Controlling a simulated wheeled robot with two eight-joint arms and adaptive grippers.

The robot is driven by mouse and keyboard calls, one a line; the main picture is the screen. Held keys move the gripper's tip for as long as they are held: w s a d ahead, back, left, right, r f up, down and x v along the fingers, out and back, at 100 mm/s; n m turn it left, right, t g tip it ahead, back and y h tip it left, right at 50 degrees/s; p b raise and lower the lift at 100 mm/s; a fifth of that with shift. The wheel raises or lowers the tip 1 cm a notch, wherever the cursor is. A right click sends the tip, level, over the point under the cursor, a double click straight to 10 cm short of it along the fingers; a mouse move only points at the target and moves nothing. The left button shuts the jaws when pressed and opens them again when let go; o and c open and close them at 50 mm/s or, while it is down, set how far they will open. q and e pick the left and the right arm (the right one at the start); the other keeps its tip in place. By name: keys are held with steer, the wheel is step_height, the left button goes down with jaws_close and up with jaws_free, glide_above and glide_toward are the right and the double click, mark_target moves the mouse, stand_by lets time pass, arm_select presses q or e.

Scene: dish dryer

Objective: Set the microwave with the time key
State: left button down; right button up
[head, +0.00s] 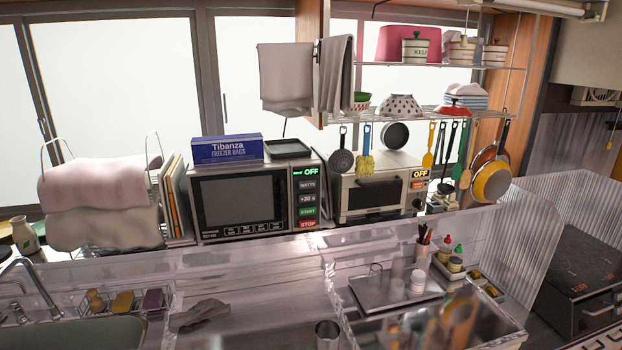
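The microwave (243,232) stands on the back counter left of centre, with its door shut. Its control panel (318,190) is on the right side of its front. The display (312,172) reads OFF in green. Below it are the WATTS key (307,185), the time key (307,198), which seems to read +30 s, the green START key (307,211) and the red STOP key (307,224). Nothing covers the panel. Neither of my grippers is in view.
A blue freezer bag box (227,150) and a dark tray (288,148) lie on the microwave. A toaster oven (350,198), also reading OFF, stands to its right. Utensils hang above from a wire shelf (440,110). A clear ledge (270,253) runs in front; a sink (90,332) is front left.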

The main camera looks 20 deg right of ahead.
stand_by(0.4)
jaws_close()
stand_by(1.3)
